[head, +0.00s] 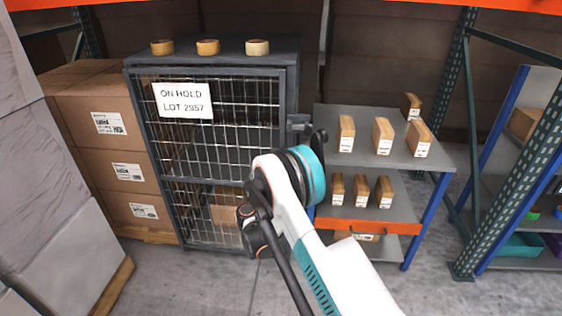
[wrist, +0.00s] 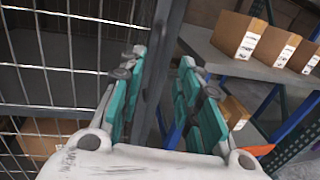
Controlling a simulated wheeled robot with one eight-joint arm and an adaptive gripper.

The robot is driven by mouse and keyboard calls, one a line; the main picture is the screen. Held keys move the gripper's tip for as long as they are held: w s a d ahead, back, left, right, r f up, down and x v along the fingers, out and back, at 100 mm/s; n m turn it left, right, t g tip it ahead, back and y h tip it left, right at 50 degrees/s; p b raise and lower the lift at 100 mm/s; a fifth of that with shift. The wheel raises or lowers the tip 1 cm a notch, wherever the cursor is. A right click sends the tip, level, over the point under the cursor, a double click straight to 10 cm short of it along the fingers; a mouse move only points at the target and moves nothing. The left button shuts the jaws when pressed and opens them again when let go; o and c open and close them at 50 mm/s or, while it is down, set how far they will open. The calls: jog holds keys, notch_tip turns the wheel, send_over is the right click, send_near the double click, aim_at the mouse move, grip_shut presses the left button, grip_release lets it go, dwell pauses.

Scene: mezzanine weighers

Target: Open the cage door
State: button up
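The cage (head: 215,150) is a dark grey metal frame with a wire-mesh front door (head: 235,115). The door appears closed, flush in its frame. A white sign (head: 183,101) reading "ON HOLD LOT 2957" hangs on the mesh. A dark latch-like part (head: 299,123) shows at the cage's right front edge. In the wrist view my gripper (wrist: 161,62) has its two teal fingers apart. The cage's upright post (wrist: 158,75) shows between them, beyond or level with the tips; contact is unclear. In the head view my arm hides most of the gripper. No handle is clearly visible.
A shelf cart (head: 433,155) with several small boxes stands close on the right of the cage. Stacked cartons (head: 85,105) stand on the left. Tape rolls (head: 208,47) lie on the cage top. Bare floor (head: 205,285) is in front of the cage.

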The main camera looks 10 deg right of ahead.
jog(key=b+x, duration=0.3)
jog(key=x, duration=0.7)
jog(key=shift+w+d, duration=0.15)
jog(key=shift+w, duration=0.15)
jog(key=shift+c, duration=0.2)
grip_shut()
